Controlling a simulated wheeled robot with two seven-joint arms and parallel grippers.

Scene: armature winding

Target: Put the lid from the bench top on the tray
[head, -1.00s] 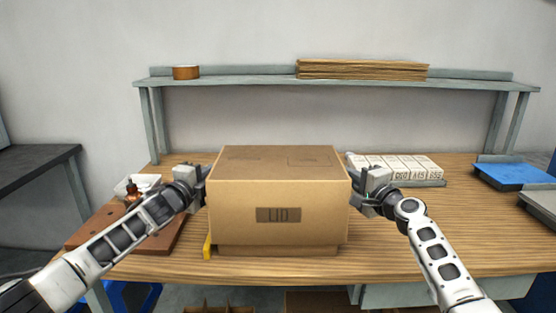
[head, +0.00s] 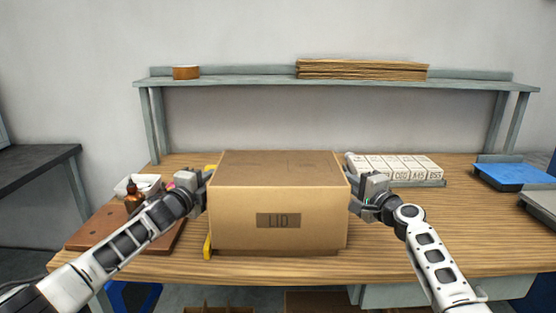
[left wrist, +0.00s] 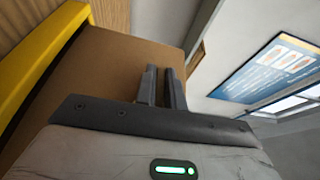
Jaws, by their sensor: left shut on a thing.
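The lid (head: 278,195) is a large brown cardboard box shape marked LID, level in the middle of the bench. It also shows as a brown face in the left wrist view (left wrist: 95,85). A thin brown strip of the tray (head: 275,253) shows under its front edge; the rest is hidden. I cannot tell whether the lid is fully seated. My left gripper (head: 206,177) is at the lid's left side, shut on it; its two fingers show close together in the left wrist view (left wrist: 163,88). My right gripper (head: 354,190) is at the lid's right side, its fingertips hidden.
Yellow pieces (head: 208,247) stand close along the lid's left side. A brown board (head: 90,232) and a white bin with a bottle (head: 134,200) are at left. White labelled blocks (head: 400,168) and a blue tray (head: 515,174) are at right. A shelf (head: 240,83) spans behind.

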